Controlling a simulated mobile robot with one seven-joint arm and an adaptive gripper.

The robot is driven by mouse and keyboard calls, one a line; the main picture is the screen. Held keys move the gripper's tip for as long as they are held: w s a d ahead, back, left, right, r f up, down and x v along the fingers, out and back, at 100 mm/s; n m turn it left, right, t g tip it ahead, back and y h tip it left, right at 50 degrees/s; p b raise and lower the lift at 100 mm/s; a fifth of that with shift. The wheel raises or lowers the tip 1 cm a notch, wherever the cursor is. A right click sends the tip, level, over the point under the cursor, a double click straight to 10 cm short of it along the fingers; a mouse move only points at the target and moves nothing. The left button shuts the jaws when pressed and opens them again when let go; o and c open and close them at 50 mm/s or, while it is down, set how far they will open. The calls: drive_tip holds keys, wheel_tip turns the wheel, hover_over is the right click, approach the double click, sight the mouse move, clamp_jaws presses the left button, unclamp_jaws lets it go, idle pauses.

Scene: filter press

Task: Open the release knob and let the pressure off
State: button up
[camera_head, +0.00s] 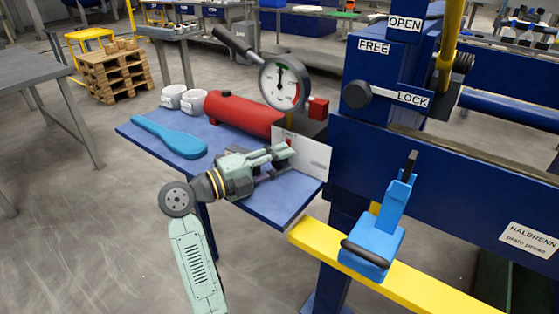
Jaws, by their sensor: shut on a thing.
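My gripper (284,159) reaches in from the lower left over the blue shelf, its fingertips against the front of the pump's dark block. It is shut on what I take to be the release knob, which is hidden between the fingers. A white card (316,158) with partly covered lettering stands just right of the fingertips. The red pump cylinder (237,115) lies behind my gripper. The round pressure gauge (284,84) stands above the block, its dark needle pointing about straight up and a red band at its lower right.
On the blue shelf (135,133) lie a light-blue paddle-shaped object (169,137) and two white cups (190,102). A dark pump handle (238,44) slants up left of the gauge. The blue press, with a FREE/LOCK lever (357,95), and a yellow rail (410,285) bound the right.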

drive_tip(key=shift+m+g+y+b, duration=0.4)
drive_tip(key=shift+m+y+b, duration=0.6)
drive_tip(key=shift+m, duration=1.4)
drive_tip(key=o, duration=0.9)
drive_tip(key=v, duration=1.2)
drive_tip(key=shift+s, duration=0.1)
